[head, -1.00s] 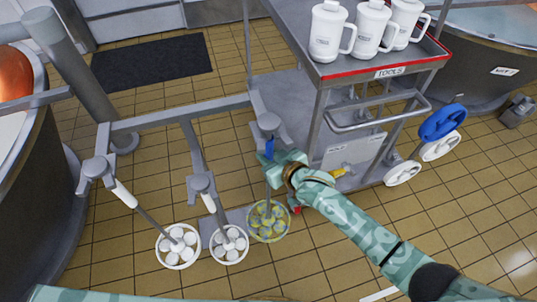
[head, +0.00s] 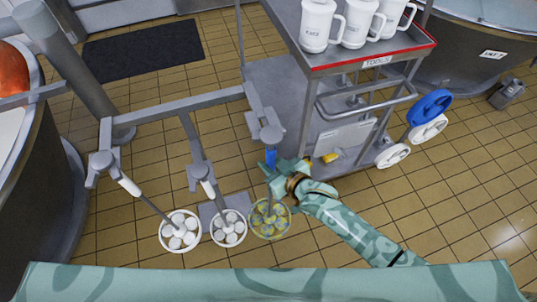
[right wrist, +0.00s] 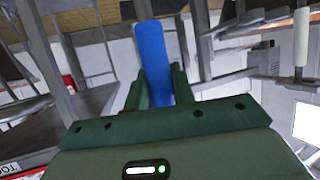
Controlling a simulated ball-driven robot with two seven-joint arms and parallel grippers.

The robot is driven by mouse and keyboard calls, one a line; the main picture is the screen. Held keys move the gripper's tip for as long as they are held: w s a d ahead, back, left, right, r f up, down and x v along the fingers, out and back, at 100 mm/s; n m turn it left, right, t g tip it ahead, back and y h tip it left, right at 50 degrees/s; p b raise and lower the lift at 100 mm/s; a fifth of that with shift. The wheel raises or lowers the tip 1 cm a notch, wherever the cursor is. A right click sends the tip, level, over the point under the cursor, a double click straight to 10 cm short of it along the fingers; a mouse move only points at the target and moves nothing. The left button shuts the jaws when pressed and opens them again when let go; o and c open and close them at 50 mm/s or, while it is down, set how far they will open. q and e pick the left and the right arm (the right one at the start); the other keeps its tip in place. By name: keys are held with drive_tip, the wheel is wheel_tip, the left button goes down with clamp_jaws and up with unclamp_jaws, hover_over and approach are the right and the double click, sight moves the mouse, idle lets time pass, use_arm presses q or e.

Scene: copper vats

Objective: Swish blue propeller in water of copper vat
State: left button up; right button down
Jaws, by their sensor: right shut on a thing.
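The blue propeller has a blue handle (head: 270,159), also seen upright in the right wrist view (right wrist: 153,55). Its round yellowish head (head: 270,218) is low near the floor, below a grey rack bracket (head: 268,128). My right gripper (head: 273,169) is shut on the blue handle, one finger on each side in the right wrist view (right wrist: 158,92). The handle's top is close under the bracket; I cannot tell whether it still hangs there. A copper vat (head: 12,72) with an orange inner wall stands at the left edge. My left gripper is out of view.
Two white-handled propellers (head: 180,230) (head: 229,228) hang left of the blue one. A grey cart (head: 375,62) marked TOOLS carries white jugs (head: 319,25). Another vat (head: 470,50) stands top right. Tiled floor (head: 460,200) is clear at right.

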drive_tip(key=shift+r, duration=0.1)
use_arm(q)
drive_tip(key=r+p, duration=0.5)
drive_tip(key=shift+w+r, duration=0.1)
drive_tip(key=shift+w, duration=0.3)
use_arm(e)
drive_tip(key=s+d, duration=0.2)
drive_tip(key=s, duration=0.6)
drive_tip(key=shift+s+d+r, duration=0.25)
drive_tip(key=shift+d+r, duration=0.15)
